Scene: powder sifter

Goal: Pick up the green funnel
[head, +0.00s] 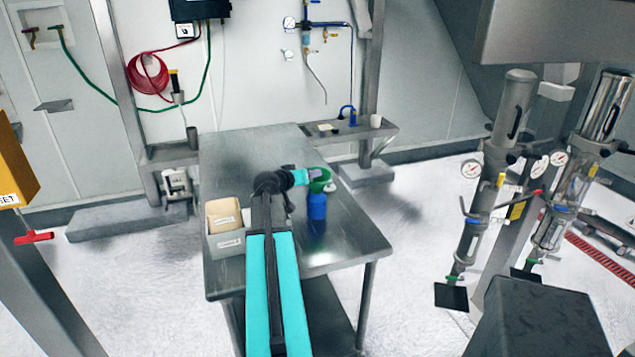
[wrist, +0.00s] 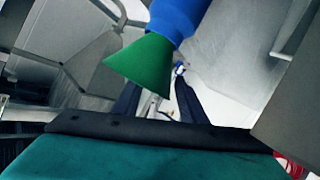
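The green funnel (head: 322,184) sits on top of the blue bottle (head: 317,207), which stands upright on the metal table (head: 340,240). In the wrist view the funnel (wrist: 140,66) shows as a green cone on the blue bottle (wrist: 180,14), both tilted in the picture. My gripper (head: 316,174) is at the funnel's upper left edge in the head view. In the wrist view its two dark fingers (wrist: 157,92) are apart, with a gap between them near the funnel's wide end. I cannot tell whether they touch the funnel.
A bin with labelled beige and grey parts (head: 226,225) stands on the table's left side. A small side shelf (head: 350,130) with a white cup (head: 376,121) is behind the table. The table's right front is clear.

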